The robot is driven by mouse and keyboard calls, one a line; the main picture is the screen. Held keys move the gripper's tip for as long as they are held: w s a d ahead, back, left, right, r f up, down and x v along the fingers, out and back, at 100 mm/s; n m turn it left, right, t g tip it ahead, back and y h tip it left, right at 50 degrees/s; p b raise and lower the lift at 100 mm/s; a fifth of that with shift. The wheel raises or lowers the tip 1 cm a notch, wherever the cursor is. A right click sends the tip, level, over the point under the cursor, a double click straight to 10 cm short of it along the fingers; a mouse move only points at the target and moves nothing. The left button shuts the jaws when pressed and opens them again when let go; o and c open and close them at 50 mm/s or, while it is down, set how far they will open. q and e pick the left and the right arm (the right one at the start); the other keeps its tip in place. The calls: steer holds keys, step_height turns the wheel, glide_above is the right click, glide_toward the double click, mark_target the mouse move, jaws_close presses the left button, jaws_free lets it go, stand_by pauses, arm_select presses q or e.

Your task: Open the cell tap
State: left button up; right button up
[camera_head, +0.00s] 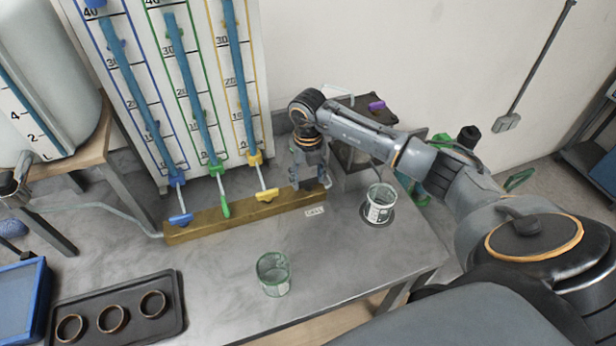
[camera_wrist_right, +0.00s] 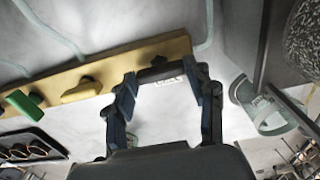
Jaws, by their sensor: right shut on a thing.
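The cell tap's dark handle (camera_wrist_right: 160,73) shows in the right wrist view, at the end of the wooden bar (camera_wrist_right: 122,62). My right gripper (camera_wrist_right: 168,82) is shut on this handle, with a finger on each side. In the head view my right gripper (camera_head: 308,178) is at the right end of the wooden bar (camera_head: 215,222), beside a small label (camera_head: 315,211). It hides the handle there. Part of what looks like my left arm shows at the far left edge; its jaws cannot be made out.
Blue (camera_head: 181,219), green (camera_head: 225,209) and yellow (camera_head: 267,195) tap handles line the bar below a scale board with tubes. A clear glass (camera_head: 273,273) stands in front. A dark tray (camera_head: 120,312) holds rings.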

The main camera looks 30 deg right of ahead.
steer(key=shift+d+f+n+b, duration=0.1)
steer(key=shift+f+n+b, duration=0.1)
steer(key=shift+n+b, duration=1)
steer(key=n+b, duration=0.2)
steer(key=shift+r+b, duration=0.1)
steer(key=shift+b, duration=0.2)
steer(key=shift+r+n+b, duration=0.1)
steer(key=shift+n+b, duration=0.4)
steer(key=shift+n, duration=0.4)
steer(key=o, duration=1.2)
steer(key=shift+c, duration=0.2)
